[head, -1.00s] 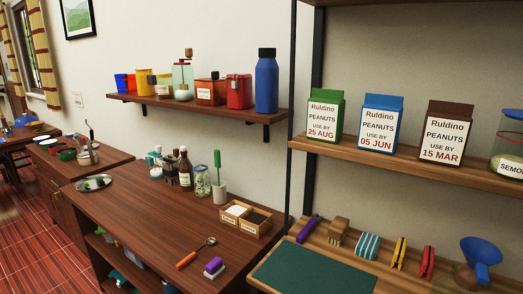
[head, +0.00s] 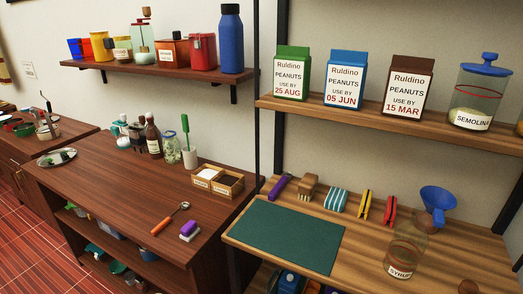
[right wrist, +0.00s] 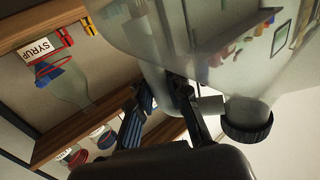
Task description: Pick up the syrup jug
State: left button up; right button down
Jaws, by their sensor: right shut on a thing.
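The syrup jug (head: 405,250) is clear glass with a SYRUP label low on its side and a red ring. It stands upright on the wooden counter in the head view, by the blue funnel. The right wrist view also shows the syrup jug (right wrist: 68,82), upside down in the picture at upper left. My right gripper (right wrist: 163,88) is shut on a large clear glass vessel (right wrist: 150,35) with a black cap. The held vessel fills the top of that view and is apart from the syrup jug. Where the fingers touch it is partly hidden. My left gripper is out of view.
A blue funnel (head: 438,200) and several coloured clips stand along the back of the counter. A green mat (head: 285,236) lies bare at left. Above, a shelf (head: 380,122) holds peanut cartons and a semolina jar (head: 482,95).

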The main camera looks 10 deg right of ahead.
jog(key=shift+r, duration=0.1)
jog(key=w+a+r+n+g+y, duration=0.2)
jog(key=w+a+n+g+y, duration=0.2)
jog(key=a+y, duration=0.4)
jog(key=w+a+r+n+g+y, duration=0.3)
jog(key=a+n+g+y, duration=0.3)
jog(key=a+n+y, duration=0.2)
jog(key=shift+w+a+n, duration=0.4)
jog(key=shift+w+a, duration=0.1)
jog(key=shift+w, duration=0.05)
dwell(0.3)
jog(key=shift+s+d+n+g+y, duration=0.15)
jog(key=shift+d+n+g+y, duration=0.3)
jog(key=shift+n+g, duration=0.5)
jog(key=shift+s+d+n+g+y, duration=0.2)
jog(key=shift+d+n+g, duration=0.4)
jog(key=shift+g, duration=0.8)
jog(key=shift+s+d+n+g+y, duration=0.15)
jog(key=shift+d+n+g+y, duration=0.25)
jog(key=shift+n+g, duration=0.55)
jog(key=shift+s+f, duration=0.1)
